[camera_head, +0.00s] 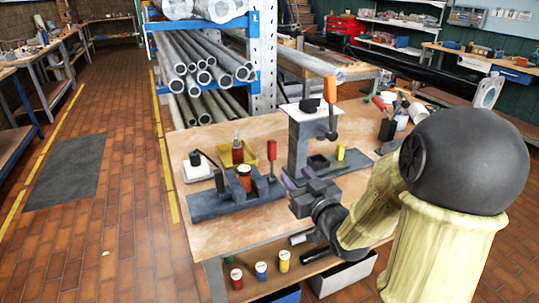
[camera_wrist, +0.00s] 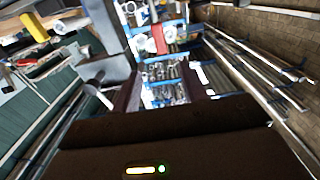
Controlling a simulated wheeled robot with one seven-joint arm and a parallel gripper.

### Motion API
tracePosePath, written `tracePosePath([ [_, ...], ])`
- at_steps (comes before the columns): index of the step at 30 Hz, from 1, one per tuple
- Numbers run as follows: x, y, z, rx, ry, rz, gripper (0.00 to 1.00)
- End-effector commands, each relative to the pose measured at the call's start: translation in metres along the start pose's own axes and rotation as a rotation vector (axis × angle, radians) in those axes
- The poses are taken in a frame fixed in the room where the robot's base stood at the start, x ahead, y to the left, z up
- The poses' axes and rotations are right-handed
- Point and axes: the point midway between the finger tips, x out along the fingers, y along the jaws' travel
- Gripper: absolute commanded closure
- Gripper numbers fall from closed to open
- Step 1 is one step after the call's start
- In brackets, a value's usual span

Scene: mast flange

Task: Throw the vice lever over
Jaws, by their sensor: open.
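A blue-grey vice (camera_head: 228,200) lies on the plywood workbench (camera_head: 225,235). A lever with a red handle (camera_head: 271,155) stands about upright at the vice's right end. My gripper (camera_head: 287,180) is just right of the vice and lever, in front of the grey press, apart from the lever as far as I can tell. In the wrist view the two dark fingers (camera_wrist: 162,92) are spread with nothing held between them.
The grey press (camera_head: 300,140) with an orange-handled lever (camera_head: 331,118) stands close behind my gripper. A yellow tray (camera_head: 238,154) and a white-based black object (camera_head: 197,165) are behind the vice. A pipe rack (camera_head: 252,60) stands beyond the bench. The bench's front left is clear.

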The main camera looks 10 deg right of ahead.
Motion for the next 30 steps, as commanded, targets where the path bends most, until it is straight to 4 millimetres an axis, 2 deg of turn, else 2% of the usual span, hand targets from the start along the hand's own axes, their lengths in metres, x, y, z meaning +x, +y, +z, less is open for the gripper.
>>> tracePosePath([
  [8,0.001,0.0,-0.002,-0.001,-0.002,0.0,0.56],
  [14,0.011,0.0,-0.003,0.0,-0.003,-0.001,0.56],
  [20,0.035,0.0,-0.002,0.001,-0.002,0.0,0.56],
  [30,0.096,0.0,-0.001,0.0,-0.002,-0.001,0.56],
])
